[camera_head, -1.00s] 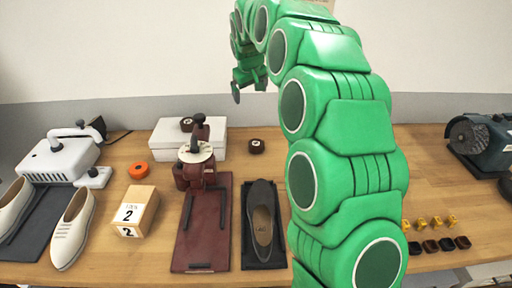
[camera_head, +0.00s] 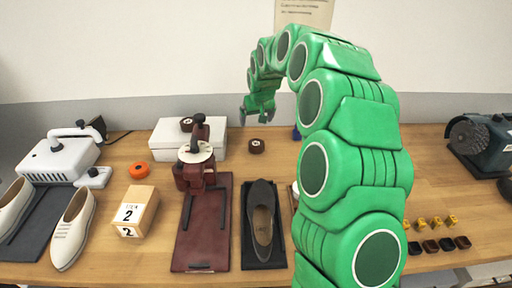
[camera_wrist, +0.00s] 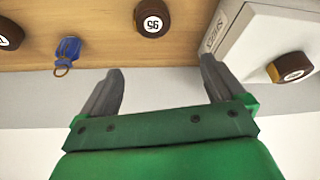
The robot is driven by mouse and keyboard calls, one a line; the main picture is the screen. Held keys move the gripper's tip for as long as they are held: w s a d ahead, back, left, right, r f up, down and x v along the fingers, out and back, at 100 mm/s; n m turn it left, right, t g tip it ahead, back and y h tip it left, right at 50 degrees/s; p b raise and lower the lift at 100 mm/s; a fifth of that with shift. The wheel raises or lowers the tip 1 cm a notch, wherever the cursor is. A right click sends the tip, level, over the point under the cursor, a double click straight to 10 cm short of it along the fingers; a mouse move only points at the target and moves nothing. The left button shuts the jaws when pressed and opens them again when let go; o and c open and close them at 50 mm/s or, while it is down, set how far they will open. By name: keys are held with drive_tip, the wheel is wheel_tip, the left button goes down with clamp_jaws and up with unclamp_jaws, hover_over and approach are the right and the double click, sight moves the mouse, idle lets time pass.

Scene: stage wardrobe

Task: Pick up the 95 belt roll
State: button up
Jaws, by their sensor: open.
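The 95 belt roll (camera_wrist: 152,18) is a dark brown roll with a white label reading 95, at the top of the wrist view. In the head view the dark roll beside the white box (camera_head: 256,146) matches it, standing on the wooden table. My gripper (camera_head: 256,114) is open and empty, above and behind the roll. In the wrist view its two fingers (camera_wrist: 160,82) are spread apart, and the roll lies beyond their tips, not between them.
A white box (camera_head: 212,142) stands close to the roll, with another roll (camera_wrist: 290,68) on top. A blue tagged item (camera_wrist: 67,52) and a further dark roll (camera_wrist: 8,34) lie on the other side. A dark red press (camera_head: 198,165) and a shoe (camera_head: 262,215) are nearer.

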approach(256, 143)
drive_tip(key=a+f, duration=0.1)
drive_tip(key=shift+x, duration=1.45)
drive_tip(key=shift+w+d+f, duration=0.15)
drive_tip(key=shift+w+f, duration=0.2)
drive_tip(key=shift+f, duration=0.45)
drive_tip(key=shift+w+d+f, duration=0.15)
drive_tip(key=shift+w+f, duration=0.25)
drive_tip(key=shift+f, duration=0.35)
drive_tip(key=shift+x, duration=0.9)
drive_tip(key=c, duration=1.2)
drive_tip(key=shift+r, duration=1.4)
drive_tip(key=shift+s+r, duration=0.4)
drive_tip(key=shift+r, duration=0.2)
drive_tip(key=s+d+r, duration=0.2)
drive_tip(key=s+r, duration=0.7)
drive_tip(key=s, duration=0.4)
